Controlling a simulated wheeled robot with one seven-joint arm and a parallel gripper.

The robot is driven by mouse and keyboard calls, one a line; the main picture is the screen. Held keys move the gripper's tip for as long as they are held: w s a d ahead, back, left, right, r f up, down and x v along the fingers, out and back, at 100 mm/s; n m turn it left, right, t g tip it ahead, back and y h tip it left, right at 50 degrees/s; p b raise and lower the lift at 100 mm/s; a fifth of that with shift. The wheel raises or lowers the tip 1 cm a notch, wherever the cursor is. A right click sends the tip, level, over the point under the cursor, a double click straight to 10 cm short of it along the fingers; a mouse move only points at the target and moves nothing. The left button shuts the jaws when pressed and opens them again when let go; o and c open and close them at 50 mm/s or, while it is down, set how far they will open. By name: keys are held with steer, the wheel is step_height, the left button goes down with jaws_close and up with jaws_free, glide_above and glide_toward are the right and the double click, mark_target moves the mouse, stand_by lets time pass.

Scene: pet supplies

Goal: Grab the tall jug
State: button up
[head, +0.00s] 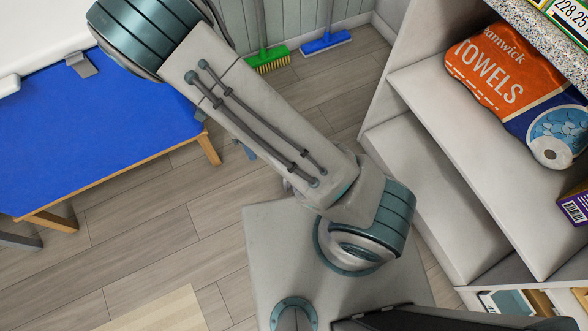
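No tall jug shows in the head view. My gripper is not in view either; only links of my arm and my base show, and the arm runs out past the top edge of the picture. The arm covers part of the floor and the space between the blue-topped table and the shelf.
A blue-topped table (95,125) with wooden legs stands at the left. A pale shelf unit (440,135) at the right holds an orange towel pack (500,75) and a purple box (574,207). A green broom (268,58) and blue broom (326,42) stand by the back wall.

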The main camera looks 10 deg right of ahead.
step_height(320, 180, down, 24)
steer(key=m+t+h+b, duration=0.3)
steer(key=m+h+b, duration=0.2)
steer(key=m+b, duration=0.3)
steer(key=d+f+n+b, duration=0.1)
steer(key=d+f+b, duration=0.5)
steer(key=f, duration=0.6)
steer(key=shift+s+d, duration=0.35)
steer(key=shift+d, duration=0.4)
